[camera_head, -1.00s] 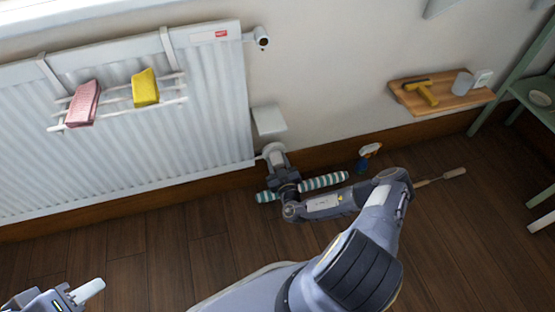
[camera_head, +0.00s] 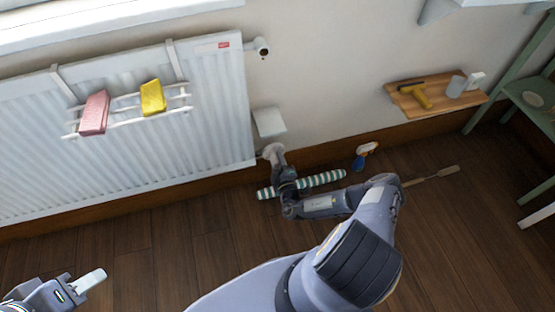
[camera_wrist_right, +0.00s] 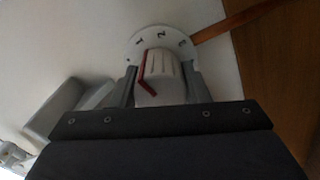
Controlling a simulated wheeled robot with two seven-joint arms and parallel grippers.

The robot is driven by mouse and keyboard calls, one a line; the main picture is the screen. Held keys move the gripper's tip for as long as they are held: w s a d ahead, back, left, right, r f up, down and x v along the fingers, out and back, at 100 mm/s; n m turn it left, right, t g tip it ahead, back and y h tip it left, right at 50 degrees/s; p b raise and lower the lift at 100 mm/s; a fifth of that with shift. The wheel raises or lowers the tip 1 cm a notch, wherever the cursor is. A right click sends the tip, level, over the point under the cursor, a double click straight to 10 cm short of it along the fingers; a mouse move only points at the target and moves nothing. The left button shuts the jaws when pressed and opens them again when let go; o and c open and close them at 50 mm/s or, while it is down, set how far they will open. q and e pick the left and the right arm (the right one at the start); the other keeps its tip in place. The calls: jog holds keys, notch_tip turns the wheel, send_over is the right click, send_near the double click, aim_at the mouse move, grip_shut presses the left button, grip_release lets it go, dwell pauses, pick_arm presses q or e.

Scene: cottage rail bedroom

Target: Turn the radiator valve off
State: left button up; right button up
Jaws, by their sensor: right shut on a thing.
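The white radiator (camera_head: 130,125) hangs on the wall at the left in the head view. Its valve sits at the lower right corner, where my right gripper (camera_head: 277,156) hides most of it. My right gripper (camera_wrist_right: 160,88) is shut on the knob, one finger on each side. The red mark runs up the knob's left side, toward the 1. My left gripper (camera_head: 85,284) is at the lower left, far from the valve; its jaw opening is unclear.
A striped roll (camera_head: 320,180) lies on the floor by the skirting, behind my right wrist. A spray bottle (camera_head: 364,156) and a long-handled tool (camera_head: 435,175) are to its right. A white box (camera_head: 268,122) is on the wall just above the valve. A wooden shelf (camera_head: 440,97) holds a yellow tool.

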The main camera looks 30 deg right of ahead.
jog(key=n+p, duration=0.2)
jog(key=n, duration=0.2)
jog(key=shift+n, duration=0.3)
jog(key=n+p, duration=0.1)
jog(key=n, duration=0.2)
jog(key=shift+r+n+p, duration=0.1)
jog(key=shift+n+p, duration=0.2)
jog(key=shift+n, duration=0.1)
jog(key=n+p, duration=0.1)
jog(key=n, duration=0.3)
jog(key=shift+p, duration=0.4)
jog(key=shift+n+p, duration=0.5)
jog(key=shift+n, duration=1.1)
jog(key=o, duration=1)
